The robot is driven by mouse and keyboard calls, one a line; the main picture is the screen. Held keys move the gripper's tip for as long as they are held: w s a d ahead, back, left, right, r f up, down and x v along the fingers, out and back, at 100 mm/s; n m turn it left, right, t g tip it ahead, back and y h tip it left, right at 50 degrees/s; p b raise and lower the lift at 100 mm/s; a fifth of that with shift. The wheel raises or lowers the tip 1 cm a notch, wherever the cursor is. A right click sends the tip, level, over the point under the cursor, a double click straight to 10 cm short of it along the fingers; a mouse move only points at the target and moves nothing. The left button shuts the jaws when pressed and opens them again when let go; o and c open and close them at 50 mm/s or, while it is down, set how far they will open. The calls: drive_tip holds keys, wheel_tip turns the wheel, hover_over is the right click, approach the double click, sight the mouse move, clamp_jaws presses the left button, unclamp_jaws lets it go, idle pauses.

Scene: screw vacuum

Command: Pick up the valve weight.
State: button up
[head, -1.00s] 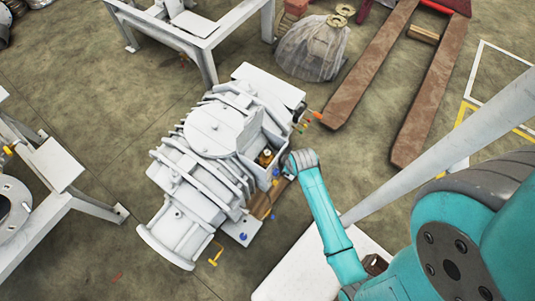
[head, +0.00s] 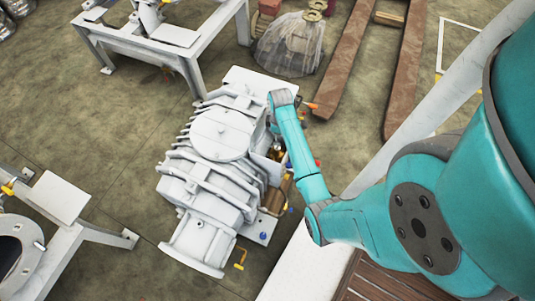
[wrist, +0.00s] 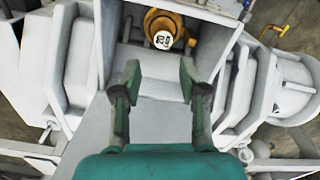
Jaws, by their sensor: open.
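A brass-coloured round piece with a white, dark-marked face (wrist: 163,38), likely the valve weight, sits in an open box-like recess of the pale grey pump (wrist: 240,90). It is at the top of the wrist view. My gripper (wrist: 158,82) is open and empty, its two dark green fingers apart below the piece in the picture and not touching it. In the head view the pump (head: 215,140) stands at the centre. My arm covers much of its recess there, so the brass piece and my fingers cannot be made out clearly.
A grey metal frame (head: 165,50) stands at the upper left and another (head: 75,225) at the lower left. A plastic-wrapped bundle (head: 290,45) and brown pallet-truck forks (head: 345,60) lie beyond the pump. The green-grey floor left of the pump is clear.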

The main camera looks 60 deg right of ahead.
sight(277, 147)
wheel_tip(277, 147, down, 5)
drive_tip(key=shift+a, duration=0.1)
drive_tip(key=shift+s+a+f, duration=0.1)
drive_tip(key=shift+f, duration=1.25)
drive_tip(key=shift+s+f, duration=0.1)
drive_tip(key=shift+f, duration=1.25)
clamp_jaws()
